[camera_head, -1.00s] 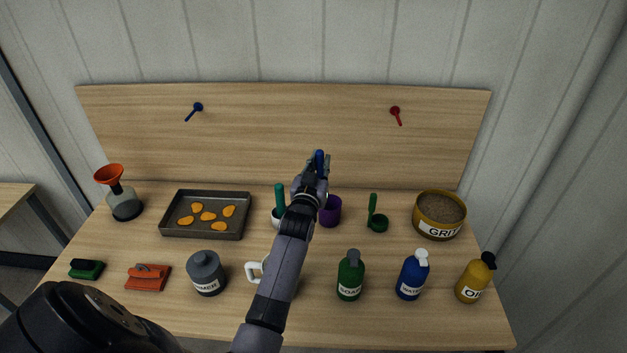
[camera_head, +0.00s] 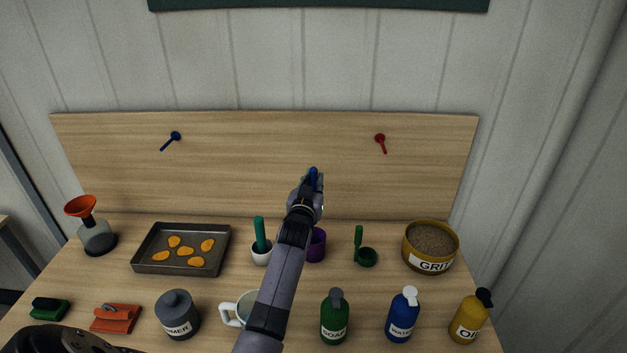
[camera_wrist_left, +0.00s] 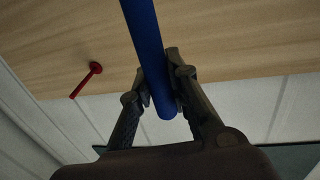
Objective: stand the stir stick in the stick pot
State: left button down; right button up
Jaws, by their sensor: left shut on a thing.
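My left gripper (camera_head: 311,188) is shut on the blue stir stick (camera_wrist_left: 147,50). In the head view only a short blue piece of the stick (camera_head: 313,176) shows, above the fingers. In the left wrist view the stick runs between the two fingers, with a rounded end just past them. A purple pot (camera_head: 317,246), which looks like the stick pot, stands on the table, partly hidden behind my left arm. The gripper appears above the pot in the picture; its height over the table is hard to tell. My right gripper is not in view.
A white mug (camera_head: 232,310) and soap bottle (camera_head: 335,322) stand nearer. A backboard (camera_head: 260,150) rises behind.

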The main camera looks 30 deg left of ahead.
pick_arm(q)
jog(key=shift+f+b, duration=3.75)
jog(key=shift+f, duration=1.15)
jog(key=c, duration=1.4)
grip_release()
jog(key=shift+c, duration=0.2)
jog(key=shift+s, duration=0.1)
jog(key=v, duration=1.2)
